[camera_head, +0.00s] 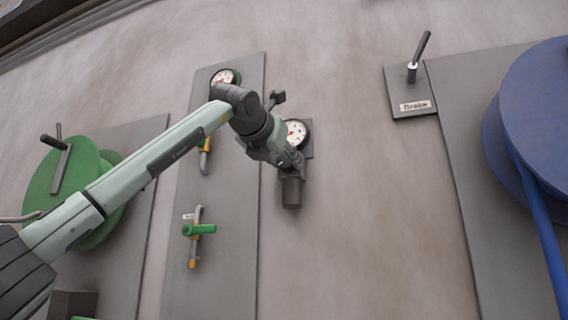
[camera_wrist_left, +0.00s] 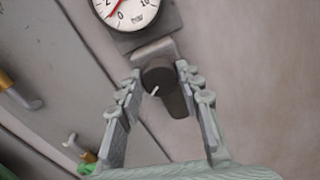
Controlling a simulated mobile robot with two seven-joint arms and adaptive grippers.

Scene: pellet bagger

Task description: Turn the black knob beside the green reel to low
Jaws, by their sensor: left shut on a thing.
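The black knob (camera_wrist_left: 158,76) shows in the left wrist view, with a short white mark on its face pointing down and left. It sits below a white round gauge (camera_wrist_left: 126,10) with a red needle. In the head view my left gripper (camera_head: 296,160) reaches the fitting under the gauge (camera_head: 296,132) and hides the knob. The green reel (camera_head: 45,180) is at the left, partly behind my left arm. My right gripper is not in view.
A grey panel to the left carries another gauge (camera_head: 226,77), a yellow-handled valve (camera_head: 204,160) and a green-handled valve (camera_head: 200,229). A blue reel (camera_head: 535,120) and a lever plate (camera_head: 403,87) are at the right. The wall between is clear.

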